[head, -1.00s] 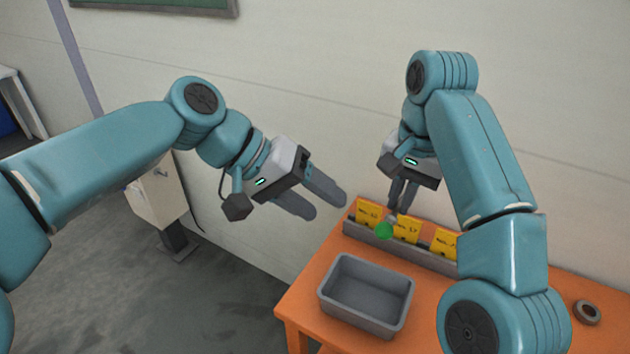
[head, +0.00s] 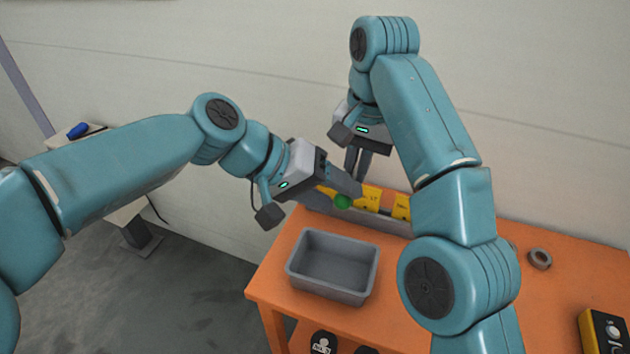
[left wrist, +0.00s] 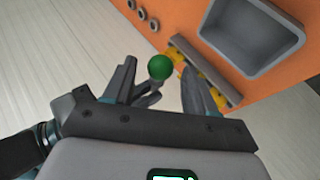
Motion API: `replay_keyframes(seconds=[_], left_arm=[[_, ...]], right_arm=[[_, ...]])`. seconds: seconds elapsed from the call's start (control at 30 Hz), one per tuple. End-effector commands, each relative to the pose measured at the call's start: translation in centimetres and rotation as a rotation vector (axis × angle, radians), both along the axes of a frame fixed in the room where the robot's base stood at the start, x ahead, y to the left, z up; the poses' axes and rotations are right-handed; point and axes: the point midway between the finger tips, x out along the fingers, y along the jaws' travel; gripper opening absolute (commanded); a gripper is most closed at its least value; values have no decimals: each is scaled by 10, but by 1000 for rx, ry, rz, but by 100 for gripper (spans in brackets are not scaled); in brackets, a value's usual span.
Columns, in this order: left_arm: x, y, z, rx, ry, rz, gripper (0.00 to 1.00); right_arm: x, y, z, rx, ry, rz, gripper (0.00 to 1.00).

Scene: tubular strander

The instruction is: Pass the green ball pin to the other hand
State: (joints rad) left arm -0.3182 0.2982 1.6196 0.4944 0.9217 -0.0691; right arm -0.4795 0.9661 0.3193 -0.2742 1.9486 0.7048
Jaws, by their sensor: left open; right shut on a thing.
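The green ball pin (head: 342,201) has a round green head; its short grey stem shows in the left wrist view (left wrist: 159,68) below the head. My right gripper (head: 357,176) is shut on the stem, pointing down above the orange table. My left gripper (head: 346,187) is open, and its fingers reach in from the left beside the pin. In the left wrist view, the pin and the right gripper's fingertips lie between the two left fingers, with gaps visible. In the head view the left fingers hide the stem.
A grey bin (head: 328,288) stands empty on the orange table (head: 268,284). Behind it is a grey rack with yellow labelled cards (head: 371,197). A dark ring (head: 540,259) and a yellow-black button box (head: 603,330) are at the right. The space above the bin is free.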

Motion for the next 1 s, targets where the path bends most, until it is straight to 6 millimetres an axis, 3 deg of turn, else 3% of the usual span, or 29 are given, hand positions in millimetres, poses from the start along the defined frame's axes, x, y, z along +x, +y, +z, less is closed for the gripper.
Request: replay_keyframes(seconds=[0.27,0.47,0.5,0.6,0.63,0.9,1.0], left_arm=[[0,-2,-2,0,-1,1,56],[1,-1,-2,0,-1,1,0],[1,-1,-2,1,-1,1,0],[1,-1,-1,0,-1,1,0],[1,-1,-1,0,-1,1,0],[1,-1,-1,0,-1,1,0],[1,-1,-1,0,-1,1,0]], right_arm=[[0,0,0,0,0,0,0],[0,0,0,0,0,0,0],[0,0,0,0,0,0,0],[0,0,0,0,0,0,37],[0,0,0,0,0,0,41],[1,0,-1,1,0,1,41],[10,-2,-11,16,-9,18,41]])
